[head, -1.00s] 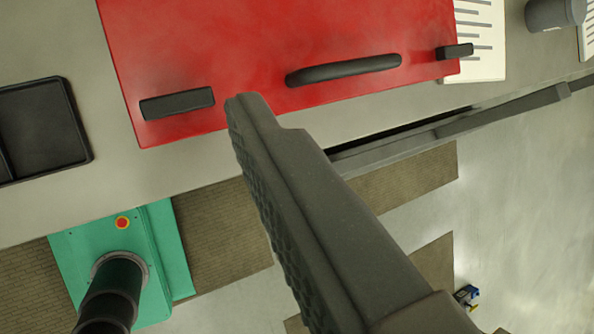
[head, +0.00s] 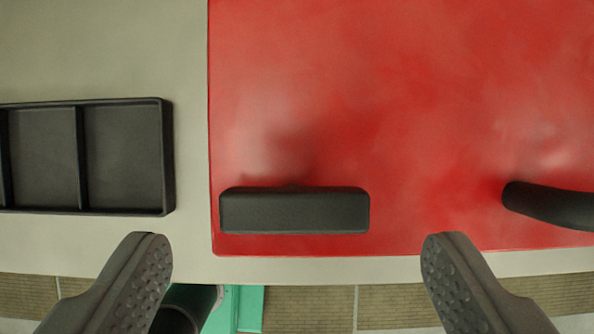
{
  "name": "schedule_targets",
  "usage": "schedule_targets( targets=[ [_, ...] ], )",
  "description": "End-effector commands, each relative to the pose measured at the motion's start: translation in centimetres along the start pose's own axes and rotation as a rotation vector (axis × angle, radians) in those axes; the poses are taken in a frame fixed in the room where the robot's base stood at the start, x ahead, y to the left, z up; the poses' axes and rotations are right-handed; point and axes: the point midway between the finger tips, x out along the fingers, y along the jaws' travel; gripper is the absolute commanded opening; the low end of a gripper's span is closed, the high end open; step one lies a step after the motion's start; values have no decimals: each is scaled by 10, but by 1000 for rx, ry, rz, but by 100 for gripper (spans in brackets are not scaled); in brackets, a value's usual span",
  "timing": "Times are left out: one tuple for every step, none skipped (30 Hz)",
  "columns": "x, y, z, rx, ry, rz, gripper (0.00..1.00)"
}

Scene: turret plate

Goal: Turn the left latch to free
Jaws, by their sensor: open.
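The left latch (head: 294,211) is a black bar lying lengthwise along the near edge of the red plate (head: 420,100), near its left corner. Its long side runs left to right in the picture. My gripper (head: 297,245) is open, one finger low on each side of the latch. The fingers are wider apart than the latch is long, and neither appears to touch it. The right latch is out of view.
A black curved handle (head: 555,205) on the red plate enters at the right edge. A black divided tray (head: 168,160) lies on the grey table (head: 100,40) at the left. Green equipment (head: 237,305) and brown matting (head: 308,308) show below the table edge.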

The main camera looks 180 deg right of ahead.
Motion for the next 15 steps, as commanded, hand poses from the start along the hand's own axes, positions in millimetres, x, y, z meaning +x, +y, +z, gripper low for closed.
schedule_targets(
  targets=[
    [6, -1, 0, 0, -2, -3, 75],
    [10, -1, 0, 0, -2, -3, 75],
    [14, -1, 0, 0, -2, -3, 75],
    [16, -1, 0, 0, -2, -2, 75],
    [18, 0, 0, 0, -1, -2, 75],
    [21, 0, 0, 0, -1, -1, 75],
    [22, 0, 0, 0, -1, 0, 75],
    [24, 0, 0, 0, 0, 0, 75],
    [25, 0, 0, 0, 0, 0, 75],
    [25, 0, 0, 0, 0, 0, 75],
    [26, 0, 0, 0, 0, 0, 75],
    [26, 0, 0, 0, 0, 0, 75],
    [26, 0, 0, 0, 0, 0, 75],
    [26, 0, 0, 1, 0, 0, 75],
    [26, 0, 0, 1, 0, 0, 75]
  ],
)
